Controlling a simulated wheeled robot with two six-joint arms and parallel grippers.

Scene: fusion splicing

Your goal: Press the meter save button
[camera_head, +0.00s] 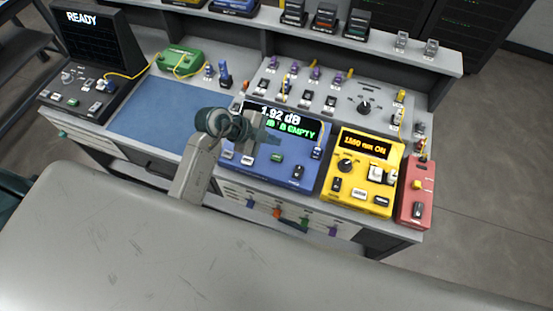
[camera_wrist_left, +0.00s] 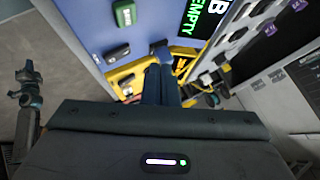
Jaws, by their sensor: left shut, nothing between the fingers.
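The blue meter (camera_head: 262,172) stands on the bench with "1.92 dB" and "EMPTY" on its screen. Its front face has pale buttons (camera_head: 247,160) at the left, a green button (camera_head: 277,157) in the middle and a black switch (camera_head: 298,172) at the right. Their labels are too small to read. My left gripper (camera_head: 262,132) is shut and empty, over the meter, hiding part of its screen. In the left wrist view its closed fingers (camera_wrist_left: 162,85) point toward the meter's face, with the green button (camera_wrist_left: 124,13) off to the side. Contact cannot be judged.
A yellow light source (camera_head: 345,193) reading "ON" and a red box (camera_head: 415,195) stand right of the meter. A blue mat (camera_head: 150,115) lies clear to the left. An arm of mine (camera_wrist_left: 30,95) shows at the left wrist view's edge, its gripper unclear.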

